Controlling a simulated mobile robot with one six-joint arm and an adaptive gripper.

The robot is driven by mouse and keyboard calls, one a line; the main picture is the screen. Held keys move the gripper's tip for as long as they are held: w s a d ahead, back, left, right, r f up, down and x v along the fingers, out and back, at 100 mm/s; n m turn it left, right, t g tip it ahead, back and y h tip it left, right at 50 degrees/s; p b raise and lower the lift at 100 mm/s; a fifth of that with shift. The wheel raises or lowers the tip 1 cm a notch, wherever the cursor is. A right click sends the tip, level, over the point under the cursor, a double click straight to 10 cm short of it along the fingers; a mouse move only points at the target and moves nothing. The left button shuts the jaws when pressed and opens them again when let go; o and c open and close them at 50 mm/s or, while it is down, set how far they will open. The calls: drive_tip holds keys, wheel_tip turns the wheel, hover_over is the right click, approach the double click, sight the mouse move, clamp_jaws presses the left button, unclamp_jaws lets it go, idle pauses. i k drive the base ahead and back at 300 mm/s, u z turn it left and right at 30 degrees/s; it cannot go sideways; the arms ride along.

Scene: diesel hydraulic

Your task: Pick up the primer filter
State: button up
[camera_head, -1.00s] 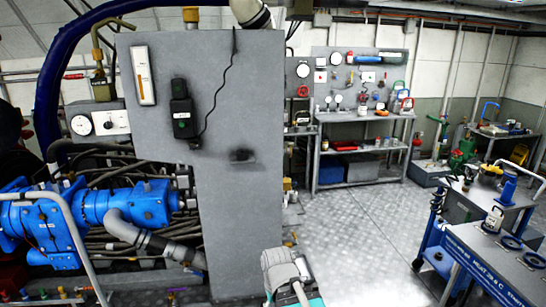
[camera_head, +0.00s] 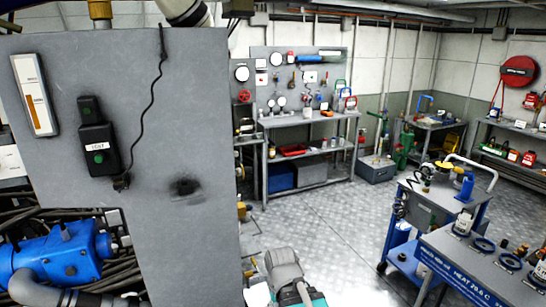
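I cannot pick out the primer filter for certain. A blue cart (camera_head: 452,262) at the lower right carries small parts: a pale canister with a dark top (camera_head: 462,223), round dark blue rings (camera_head: 483,245) and several small dark pieces near the right edge. They are too small to name surely. A grey and teal part of my own arm shows at the bottom middle. My gripper's fingers are not in view.
A large grey panel (camera_head: 205,120) stands close on the left, with blue machinery (camera_head: 60,258) below it. A workbench (camera_head: 310,120) with shelves stands at the back. A second blue-legged cart (camera_head: 440,200) stands at the right. The metal floor (camera_head: 320,225) between is clear.

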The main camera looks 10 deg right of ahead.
sight(464, 221)
drive_tip(key=z, duration=0.25)
drive_tip(key=i, duration=0.55)
drive_tip(key=z, duration=0.8)
drive_tip(key=i, duration=0.55)
drive_tip(key=z, duration=0.65)
drive_tip(key=i, duration=0.55)
drive_tip(key=z, duration=0.3)
drive_tip(key=k, duration=0.9)
drive_tip(key=z, duration=0.15)
drive_tip(key=i, duration=0.2)
